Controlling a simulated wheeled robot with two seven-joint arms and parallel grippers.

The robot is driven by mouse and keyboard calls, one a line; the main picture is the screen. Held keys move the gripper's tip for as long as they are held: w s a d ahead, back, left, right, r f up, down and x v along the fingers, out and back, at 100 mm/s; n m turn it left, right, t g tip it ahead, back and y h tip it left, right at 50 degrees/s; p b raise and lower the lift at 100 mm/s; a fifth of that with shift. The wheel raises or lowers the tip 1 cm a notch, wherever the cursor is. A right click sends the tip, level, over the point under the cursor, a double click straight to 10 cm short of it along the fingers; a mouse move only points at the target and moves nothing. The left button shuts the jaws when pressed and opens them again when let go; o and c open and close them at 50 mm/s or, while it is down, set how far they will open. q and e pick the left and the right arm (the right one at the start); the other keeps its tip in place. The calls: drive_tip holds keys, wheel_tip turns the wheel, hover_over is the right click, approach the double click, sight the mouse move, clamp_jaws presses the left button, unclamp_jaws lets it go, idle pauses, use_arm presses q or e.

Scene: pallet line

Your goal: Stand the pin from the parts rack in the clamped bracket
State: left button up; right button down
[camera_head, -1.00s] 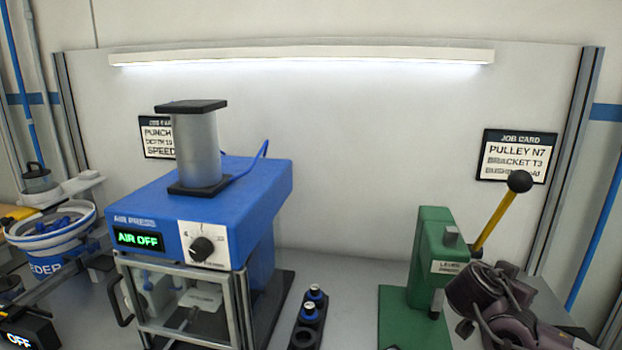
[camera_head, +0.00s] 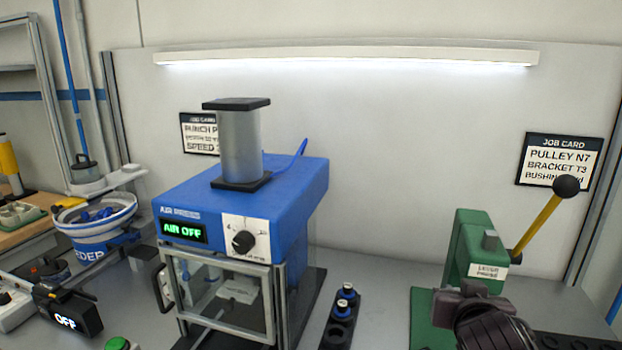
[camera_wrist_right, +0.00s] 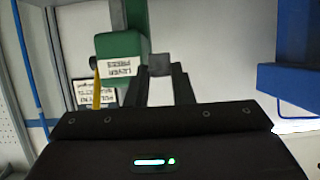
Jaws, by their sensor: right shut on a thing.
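My right gripper (camera_head: 462,290) is in front of the green lever press in the head view, its fingers pointing up and left. In the right wrist view its two dark fingers (camera_wrist_right: 160,80) are closed on a small dark grey, square-ended piece (camera_wrist_right: 160,64). I cannot tell whether this piece is the pin. A narrow black rack (camera_head: 335,333) stands on the bench with blue-topped parts (camera_head: 344,299) in it. Another dark rack with holes (camera_head: 580,343) shows at the lower right. I cannot make out a clamped bracket. My left gripper is not in view.
The green lever press (camera_head: 462,245) has a yellow lever (camera_head: 535,228) with a black knob. The blue air press (camera_head: 250,190) reads AIR OFF and has a framed guard. A feeder bowl (camera_head: 95,232) stands at the left. The bench between the black rack and lever press is clear.

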drive_tip(key=a+r+n+t+y, duration=0.1)
drive_tip(key=a+r+n+y, duration=0.1)
drive_tip(key=a, duration=0.6)
drive_tip(key=shift+r+n+y, duration=0.15)
drive_tip(key=shift+n+y, duration=0.65)
drive_tip(key=shift+y, duration=0.3)
drive_tip(key=shift+s+d+f, duration=0.2)
drive_tip(key=shift+d+f, duration=0.25)
drive_tip(key=shift+f, duration=0.15)
drive_tip(key=shift+a, duration=0.1)
